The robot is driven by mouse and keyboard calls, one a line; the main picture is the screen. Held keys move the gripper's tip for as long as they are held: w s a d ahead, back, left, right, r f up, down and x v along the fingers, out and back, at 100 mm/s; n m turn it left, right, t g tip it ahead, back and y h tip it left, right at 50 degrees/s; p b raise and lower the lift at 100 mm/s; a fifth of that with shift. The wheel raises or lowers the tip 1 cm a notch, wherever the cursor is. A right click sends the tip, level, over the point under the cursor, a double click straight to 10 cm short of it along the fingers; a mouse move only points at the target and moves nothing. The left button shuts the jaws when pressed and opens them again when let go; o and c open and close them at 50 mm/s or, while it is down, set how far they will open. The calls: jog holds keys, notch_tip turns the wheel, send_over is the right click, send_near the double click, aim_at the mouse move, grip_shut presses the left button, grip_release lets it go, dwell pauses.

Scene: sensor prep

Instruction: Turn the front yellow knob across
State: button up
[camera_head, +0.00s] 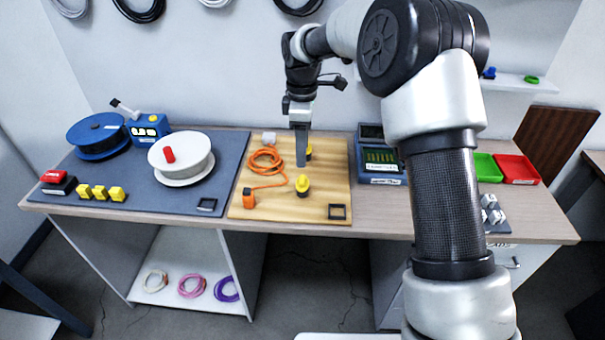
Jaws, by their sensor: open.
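The front yellow knob (302,184) stands on a dark base on the wooden board (290,208), near the board's front. A second yellow knob (309,152) stands farther back and is partly hidden by my gripper. My gripper (301,163) points down over the board, behind the front knob and just left of the back one. It is open with nothing seen between its fingers. The fingers line up in this view, so their gap is hard to see. I cannot tell whether they touch the back knob.
A blue meter (380,160) stands behind on the right. Left, a grey mat (130,192) bears a white spool (190,165). My arm covers the right side.

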aim_at(302, 179)
notch_tip(302, 179, down, 9)
dwell(0.3)
jog(key=c, duration=1)
jog(key=shift+c, duration=0.2)
